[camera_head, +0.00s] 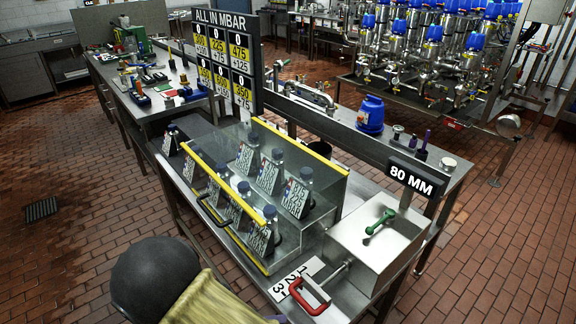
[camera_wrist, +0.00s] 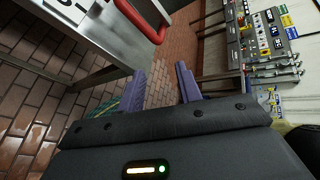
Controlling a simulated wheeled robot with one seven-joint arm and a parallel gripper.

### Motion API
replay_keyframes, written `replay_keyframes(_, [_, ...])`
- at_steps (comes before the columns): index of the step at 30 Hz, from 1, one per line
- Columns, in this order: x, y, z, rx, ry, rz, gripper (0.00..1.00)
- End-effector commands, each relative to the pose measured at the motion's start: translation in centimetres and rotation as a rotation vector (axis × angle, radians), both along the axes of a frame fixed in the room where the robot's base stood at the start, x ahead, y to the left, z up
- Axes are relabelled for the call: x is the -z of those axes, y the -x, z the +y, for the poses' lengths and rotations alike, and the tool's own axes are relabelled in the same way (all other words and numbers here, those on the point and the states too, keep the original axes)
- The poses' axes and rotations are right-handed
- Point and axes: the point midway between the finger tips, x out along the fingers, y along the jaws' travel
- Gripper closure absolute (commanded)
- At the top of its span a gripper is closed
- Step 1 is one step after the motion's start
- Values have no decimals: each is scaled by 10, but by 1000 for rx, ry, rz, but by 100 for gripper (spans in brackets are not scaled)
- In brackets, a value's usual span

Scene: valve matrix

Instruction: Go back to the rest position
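My gripper (camera_wrist: 162,84) shows in the wrist view as two purple fingers standing apart, with nothing between them but brick floor behind. In the camera_head view my arm enters at the bottom left, and most of the gripper is out of frame. The red handle (camera_head: 310,299) sits on a lever at the front of a steel box (camera_head: 375,245), beside a white plate with numbers (camera_head: 297,278). In the wrist view the red handle (camera_wrist: 143,20) is beyond the fingers at the top, apart from them. The box also carries a green handle (camera_head: 381,221).
A clear-walled case (camera_head: 335,200) with yellow edges holds several bottles with tags on the steel bench. An "80 MM" sign (camera_head: 412,180) and a pressure board (camera_head: 222,60) stand along it. A blue container (camera_head: 370,115) is behind. Brick floor is open at left and right.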

Motion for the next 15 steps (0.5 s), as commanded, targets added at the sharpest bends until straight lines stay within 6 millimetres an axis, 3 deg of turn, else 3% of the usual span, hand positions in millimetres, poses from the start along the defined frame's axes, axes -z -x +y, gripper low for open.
replay_keyframes(1, [-11, -3, -15, 124, -87, -47, 65])
replay_keyframes(6, [-32, -4, -54, 533, -342, -234, 65])
replay_keyframes(15, [-74, -4, -104, 1301, -679, -657, 65])
